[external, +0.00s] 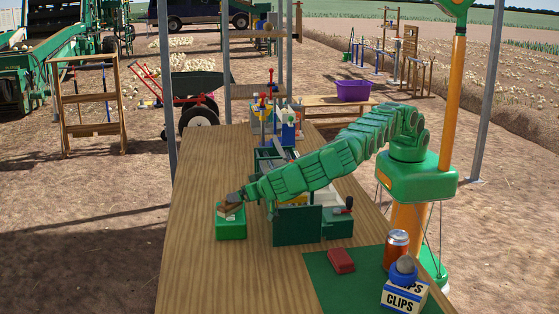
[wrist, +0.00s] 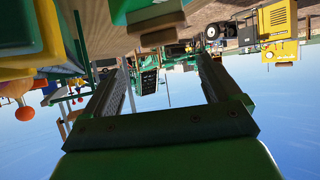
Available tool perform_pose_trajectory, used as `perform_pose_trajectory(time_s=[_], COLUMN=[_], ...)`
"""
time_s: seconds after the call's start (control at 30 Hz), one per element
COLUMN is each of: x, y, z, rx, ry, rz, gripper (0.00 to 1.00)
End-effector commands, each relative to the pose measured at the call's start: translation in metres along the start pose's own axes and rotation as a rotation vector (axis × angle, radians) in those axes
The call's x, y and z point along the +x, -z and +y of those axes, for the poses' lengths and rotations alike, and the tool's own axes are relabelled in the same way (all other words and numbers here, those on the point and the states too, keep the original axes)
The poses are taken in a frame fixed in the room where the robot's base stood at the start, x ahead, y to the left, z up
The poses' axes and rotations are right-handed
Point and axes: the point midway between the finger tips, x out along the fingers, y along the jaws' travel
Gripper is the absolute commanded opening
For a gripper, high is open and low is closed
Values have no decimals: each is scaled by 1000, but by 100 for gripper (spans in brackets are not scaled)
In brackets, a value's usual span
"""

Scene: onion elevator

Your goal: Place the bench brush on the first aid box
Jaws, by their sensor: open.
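The green first aid box (external: 231,230) sits on the wooden table, left of the tool organiser. A small brown and pale object, which looks like the bench brush (external: 229,212), rests on top of the box, partly covered by my gripper. My gripper (external: 234,198) is at the top of the box, close to the brush; I cannot tell whether they touch. In the wrist view, which is upside down, my gripper (wrist: 162,75) has its fingers wide apart with nothing visible between them.
A dark green organiser (external: 297,226) stands right of the box, under my arm. A red block (external: 341,260), a can (external: 396,250) and a clips box (external: 404,296) are at the front right. The table's left side (external: 190,250) is clear.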

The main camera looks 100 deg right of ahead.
Motion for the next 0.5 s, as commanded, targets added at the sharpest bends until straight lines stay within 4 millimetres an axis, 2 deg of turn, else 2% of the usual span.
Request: perform_pose_trajectory(time_s=[0.17, 0.5], x=[8, 38], y=[23, 97], z=[5, 39], rx=[-39, -213], ry=[-14, -71], rz=[-9, -70], gripper=[91, 91])
